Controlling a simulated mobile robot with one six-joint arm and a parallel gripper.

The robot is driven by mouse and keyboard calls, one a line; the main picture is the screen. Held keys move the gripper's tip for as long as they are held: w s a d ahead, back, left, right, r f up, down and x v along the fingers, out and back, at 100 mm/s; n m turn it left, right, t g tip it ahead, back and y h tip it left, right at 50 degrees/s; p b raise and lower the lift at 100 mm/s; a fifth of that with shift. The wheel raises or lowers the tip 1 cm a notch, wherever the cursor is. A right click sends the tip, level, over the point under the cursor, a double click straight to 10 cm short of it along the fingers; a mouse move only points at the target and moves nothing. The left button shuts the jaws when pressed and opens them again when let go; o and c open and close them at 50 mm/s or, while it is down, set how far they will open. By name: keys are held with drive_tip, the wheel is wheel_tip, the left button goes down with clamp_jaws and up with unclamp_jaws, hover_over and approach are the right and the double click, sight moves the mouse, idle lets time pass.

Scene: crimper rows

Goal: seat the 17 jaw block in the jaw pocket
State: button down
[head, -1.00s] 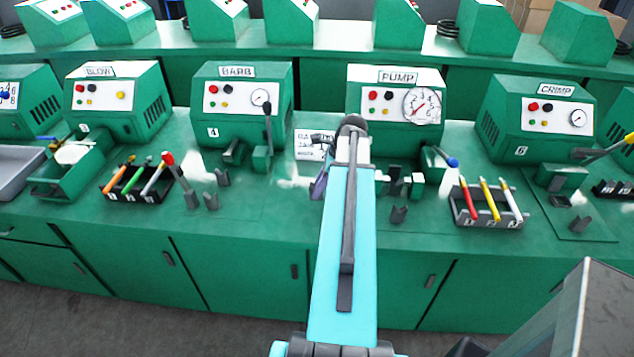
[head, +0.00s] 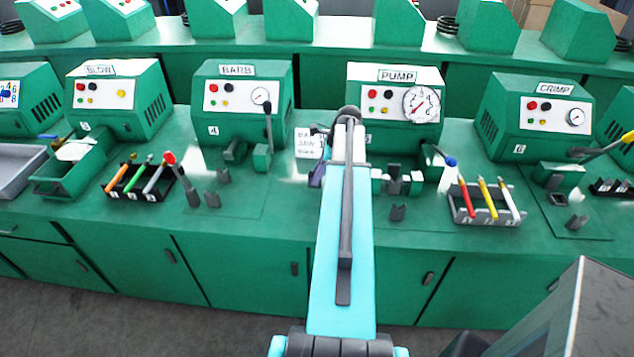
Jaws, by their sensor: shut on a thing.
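My arm reaches out over the bench between the BARB and PUMP machines. My gripper (head: 321,130) shows only as a small dark part just left of the arm's far end, in front of a white card. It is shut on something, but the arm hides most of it. I cannot make out the 17 jaw block or read its number. A dark square pocket (head: 557,199) lies in the plate before the CRIMP machine (head: 545,115), far right of my gripper. I cannot tell whether it is the jaw pocket. Green and pale blocks (head: 395,181) stand before the PUMP machine (head: 395,105).
The white card (head: 308,145) stands between the machines; its print is partly legible. A tray with pens (head: 487,215) lies right of the arm, another tray (head: 138,190) far left. The bench front is fairly clear.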

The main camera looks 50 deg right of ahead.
drive_tip(key=shift+f, duration=0.1)
drive_tip(key=shift+f+p, duration=0.8)
drive_tip(key=shift+f, duration=0.8)
drive_tip(key=shift+f, duration=0.15)
drive_tip(key=c, duration=1.5)
unclamp_jaws()
drive_tip(key=shift+s+r, duration=0.1)
drive_tip(key=shift+r, duration=0.15)
drive_tip(key=shift+b+v, duration=1.85)
drive_tip(key=shift+v, duration=4)
